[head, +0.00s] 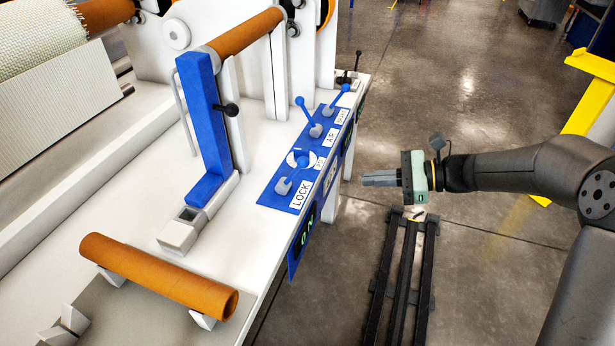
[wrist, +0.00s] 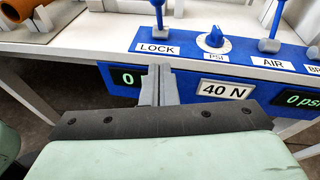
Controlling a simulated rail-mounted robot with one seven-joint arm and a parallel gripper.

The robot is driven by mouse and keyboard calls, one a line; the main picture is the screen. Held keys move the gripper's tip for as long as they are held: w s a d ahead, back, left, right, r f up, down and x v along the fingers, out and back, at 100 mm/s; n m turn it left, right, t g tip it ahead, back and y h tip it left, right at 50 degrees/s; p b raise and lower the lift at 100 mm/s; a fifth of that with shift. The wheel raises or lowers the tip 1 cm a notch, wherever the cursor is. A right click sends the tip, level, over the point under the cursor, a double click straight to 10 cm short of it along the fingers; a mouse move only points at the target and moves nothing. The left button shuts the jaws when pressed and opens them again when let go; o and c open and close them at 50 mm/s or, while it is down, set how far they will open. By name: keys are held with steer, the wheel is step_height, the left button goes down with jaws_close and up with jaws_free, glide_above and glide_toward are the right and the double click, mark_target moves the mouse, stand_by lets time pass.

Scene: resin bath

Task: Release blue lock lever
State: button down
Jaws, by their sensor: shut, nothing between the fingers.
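The blue lock lever (head: 294,171) stands on a grey base above the LOCK label, at the near end of the blue control panel (head: 267,199). In the head view its upper end overlaps the PSI dial. In the wrist view the lever (wrist: 158,15) rises at the top centre, with its tip cut off by the frame edge. My gripper (head: 366,179) is shut and empty. It is to the right of the panel, apart from the lever. In the wrist view its fingers (wrist: 158,70) appear just below the LOCK label.
The PSI dial (wrist: 213,39) and the AIR lever (wrist: 272,25) stand beside the lock lever. Displays (wrist: 226,89) line the table front. A blue upright arm (head: 203,130) and an orange roll (head: 157,273) are on the white machine.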

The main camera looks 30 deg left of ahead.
steer(key=shift+r, duration=0.1)
steer(key=b, duration=0.1)
glide_toward(294, 173)
step_height(294, 173, down, 5)
steer(key=a, duration=0.2)
steer(key=s+a+r, duration=0.1)
steer(key=a+r, duration=0.1)
steer(key=a, duration=0.1)
steer(key=shift+s+r, duration=0.15)
steer(key=shift+s, duration=0.15)
steer(key=shift+r, duration=0.1)
